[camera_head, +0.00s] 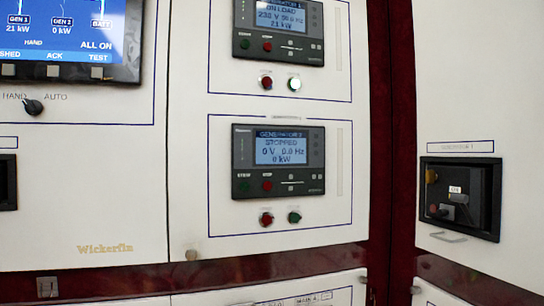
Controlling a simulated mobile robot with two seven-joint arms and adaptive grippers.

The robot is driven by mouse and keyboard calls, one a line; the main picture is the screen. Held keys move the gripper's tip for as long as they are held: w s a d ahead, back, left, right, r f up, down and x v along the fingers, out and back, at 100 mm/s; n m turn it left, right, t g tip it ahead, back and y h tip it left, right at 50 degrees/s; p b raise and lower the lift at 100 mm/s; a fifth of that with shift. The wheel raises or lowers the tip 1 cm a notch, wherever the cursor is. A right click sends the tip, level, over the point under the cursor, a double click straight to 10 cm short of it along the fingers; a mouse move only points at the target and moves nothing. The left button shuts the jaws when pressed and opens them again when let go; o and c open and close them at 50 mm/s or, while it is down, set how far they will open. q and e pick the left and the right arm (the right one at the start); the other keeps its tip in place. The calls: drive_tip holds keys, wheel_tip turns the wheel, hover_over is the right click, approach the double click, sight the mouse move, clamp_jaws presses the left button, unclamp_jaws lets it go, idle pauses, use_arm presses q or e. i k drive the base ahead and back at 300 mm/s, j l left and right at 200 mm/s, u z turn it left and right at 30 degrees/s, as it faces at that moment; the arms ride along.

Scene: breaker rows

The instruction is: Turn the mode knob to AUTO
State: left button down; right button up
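The mode knob (33,107) is a small black rotary knob on the white cabinet panel at the left of the head view. The label HAND is printed above it to the left and AUTO above it to the right. Its pointer appears tilted to the upper left, towards HAND. The blue screen (68,30) above it also reads HAND. Neither of my grippers is in view.
Two grey generator controllers (281,30) (278,160) with small buttons sit in the middle panel. A black recessed breaker (460,198) is on the right cabinet. Dark red frame strips (392,120) separate the panels. The space before the knob looks clear.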

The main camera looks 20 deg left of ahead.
sight(33, 107)
drive_tip(key=u, duration=1.75)
